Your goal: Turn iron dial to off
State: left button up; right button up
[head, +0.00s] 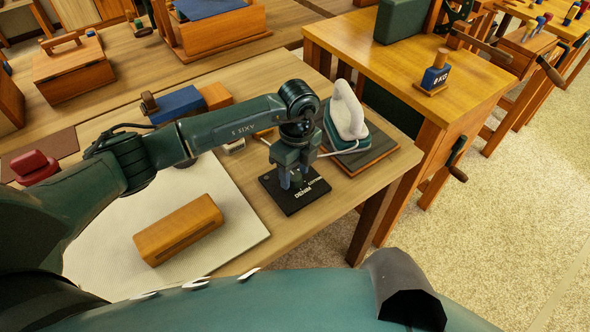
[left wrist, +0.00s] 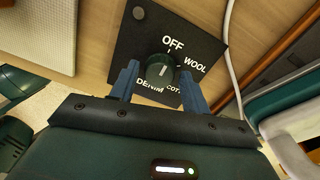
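The iron dial (left wrist: 158,70) is a round dark green knob on a black plate (left wrist: 128,50) in the left wrist view. The plate's white words read OFF, WOOL, DENIM and a partly hidden COT. A pale line on the knob points up, roughly towards OFF; its exact setting is hard to tell. My left gripper (head: 293,181) is over the plate (head: 290,203) in the head view, hiding the knob there. Its two blue fingers are apart, one on each side of the knob; contact cannot be told. My right gripper is not in view.
A white and green iron (head: 347,112) rests on a dark pad (head: 377,148) right of the plate, with a pale cord beside my gripper. A wooden block (head: 178,230) lies on a white mat (head: 105,253) to the left. The table's front edge is close.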

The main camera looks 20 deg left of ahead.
aim_at(297, 174)
pick_arm(q)
jog(key=shift+o, duration=0.6)
notch_tip(297, 174, up, 13)
jog(key=shift+w+d+b, duration=0.15)
jog(key=shift+w+b, duration=0.15)
jog(key=shift+b, duration=0.1)
